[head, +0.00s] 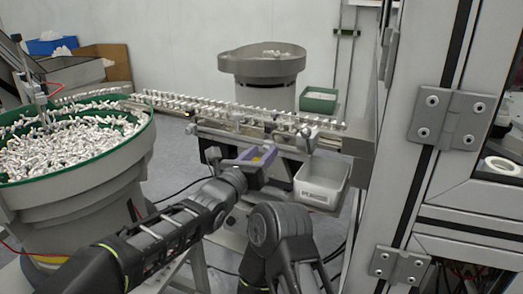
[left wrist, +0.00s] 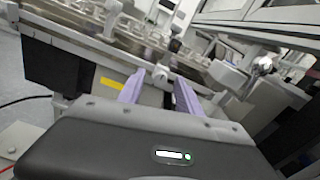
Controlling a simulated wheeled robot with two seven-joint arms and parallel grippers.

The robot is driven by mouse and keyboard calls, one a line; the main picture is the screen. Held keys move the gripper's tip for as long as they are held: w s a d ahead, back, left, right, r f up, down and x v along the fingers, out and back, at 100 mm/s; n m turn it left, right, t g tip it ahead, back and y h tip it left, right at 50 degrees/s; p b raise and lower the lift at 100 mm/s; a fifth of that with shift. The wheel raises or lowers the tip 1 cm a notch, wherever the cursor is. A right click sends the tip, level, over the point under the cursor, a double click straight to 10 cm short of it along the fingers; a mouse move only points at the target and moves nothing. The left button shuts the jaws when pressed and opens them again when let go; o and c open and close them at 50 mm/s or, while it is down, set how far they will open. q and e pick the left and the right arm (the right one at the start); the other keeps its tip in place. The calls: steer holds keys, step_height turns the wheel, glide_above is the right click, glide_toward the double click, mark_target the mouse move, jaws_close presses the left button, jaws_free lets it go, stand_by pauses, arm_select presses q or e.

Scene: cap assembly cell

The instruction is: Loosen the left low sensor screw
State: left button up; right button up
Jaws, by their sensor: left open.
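My left gripper (head: 258,158) is in front of the conveyor rail, with its purple fingers pointing toward the rail's side. In the left wrist view its two purple fingers (left wrist: 159,92) are apart, with a clear gap. A small grey knob-like part (left wrist: 161,74) shows beyond the gap, below a dark upright post (left wrist: 175,45). It looks like a sensor screw, but I cannot tell for sure whether it is the left low one. No contact between fingers and knob is clear. In the head view the gripper hides that spot. My right gripper does not show.
The conveyor rail (head: 240,111) carries rows of white parts. A metal bin (head: 321,188) hangs right of my left gripper. A green-rimmed bowl (head: 70,185) full of white parts stands left. A grey frame post (head: 385,170) closes the right side. A shiny round fitting (left wrist: 263,64) is right of the fingers.

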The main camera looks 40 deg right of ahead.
arm_select(q)
steer(key=shift+d, duration=0.15)
steer(key=shift+c, duration=0.2)
jaws_close()
stand_by(0.4)
